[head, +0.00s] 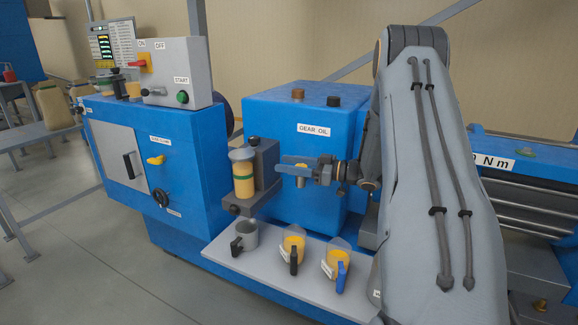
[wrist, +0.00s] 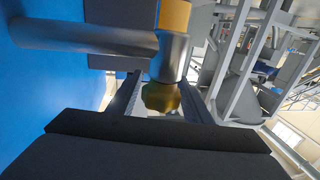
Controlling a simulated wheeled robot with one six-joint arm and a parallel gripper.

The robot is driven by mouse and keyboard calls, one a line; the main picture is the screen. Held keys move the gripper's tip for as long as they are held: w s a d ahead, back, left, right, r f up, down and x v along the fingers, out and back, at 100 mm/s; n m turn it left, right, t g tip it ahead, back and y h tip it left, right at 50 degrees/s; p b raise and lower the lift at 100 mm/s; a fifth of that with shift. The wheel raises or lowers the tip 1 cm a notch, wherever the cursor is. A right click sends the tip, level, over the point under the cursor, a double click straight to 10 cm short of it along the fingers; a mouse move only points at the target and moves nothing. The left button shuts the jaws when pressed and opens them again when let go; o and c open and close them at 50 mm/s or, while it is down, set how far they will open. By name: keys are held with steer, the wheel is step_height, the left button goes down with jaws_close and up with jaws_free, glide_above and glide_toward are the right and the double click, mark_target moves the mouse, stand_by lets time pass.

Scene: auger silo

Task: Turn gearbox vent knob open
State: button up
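The vent knob looks like a small brass-yellow knob at the end of a grey pipe elbow in the wrist view (wrist: 160,97). The elbow joins a grey pipe (wrist: 85,35) coming from the blue wall at left. My gripper (wrist: 160,88) has one finger on each side of the knob, with narrow gaps seeming to show beside it. The knob's marking and turn position cannot be read.
A yellow-banded sight cup (head: 243,172) on a grey bracket stands close left of my gripper. A shelf (head: 268,278) below holds a grey mug (head: 245,235) and two yellow-filled jugs (head: 293,245). A control box (head: 180,72) stands at left.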

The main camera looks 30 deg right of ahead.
steer(key=shift+o, duration=0.2)
steer(key=b+v, duration=0.1)
steer(key=v, duration=0.6)
steer(key=shift+s+d+b, duration=0.25)
steer(key=shift+b, duration=0.15)
steer(key=shift+f, duration=0.1)
